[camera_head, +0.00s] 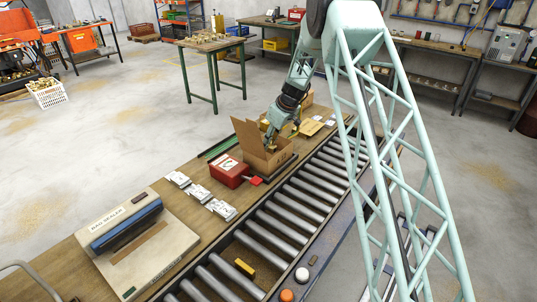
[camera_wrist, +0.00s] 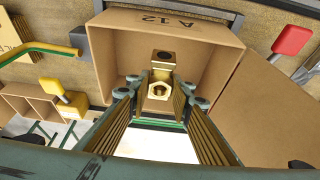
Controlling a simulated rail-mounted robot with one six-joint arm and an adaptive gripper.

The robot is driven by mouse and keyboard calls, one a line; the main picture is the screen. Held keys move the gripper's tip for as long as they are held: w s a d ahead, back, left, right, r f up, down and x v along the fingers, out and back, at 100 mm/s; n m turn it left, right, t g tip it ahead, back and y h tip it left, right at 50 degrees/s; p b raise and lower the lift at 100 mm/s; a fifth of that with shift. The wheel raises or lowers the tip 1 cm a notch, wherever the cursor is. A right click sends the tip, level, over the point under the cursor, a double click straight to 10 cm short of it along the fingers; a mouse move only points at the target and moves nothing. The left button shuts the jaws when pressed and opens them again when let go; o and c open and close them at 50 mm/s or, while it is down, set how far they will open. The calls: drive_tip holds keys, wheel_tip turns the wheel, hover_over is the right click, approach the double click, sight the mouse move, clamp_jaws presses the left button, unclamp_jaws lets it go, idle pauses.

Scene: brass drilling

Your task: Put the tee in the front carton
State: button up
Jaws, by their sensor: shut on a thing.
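The front carton (camera_head: 262,159) is an open brown box with raised flaps on the wooden bench. In the wrist view the open carton (camera_wrist: 125,45) bears the mark "A 12". My gripper (camera_head: 271,147) reaches down at the carton's opening. In the wrist view my gripper (camera_wrist: 160,98) is shut on the brass tee (camera_wrist: 161,75), which has a hexagonal end facing the camera. The tee shows against the inside of the carton. I cannot tell its height above the floor of the carton. In the head view the tee is too small to make out clearly.
A red box (camera_head: 230,171) and several white packets (camera_head: 197,192) lie nearer along the bench. A bag sealer (camera_head: 133,235) stands at the near end. The roller conveyor (camera_head: 287,217) runs beside the bench. A red-handled tool (camera_wrist: 291,42) shows beside the carton's flap.

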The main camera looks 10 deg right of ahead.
sight(268, 152)
drive_tip(key=shift+f, duration=0.8)
drive_tip(key=shift+f, duration=1.9)
drive_tip(key=shift+f+b, duration=0.1)
drive_tip(key=shift+b, duration=0.2)
drive_tip(key=o, duration=1.2)
drive_tip(key=shift+c, duration=0.2)
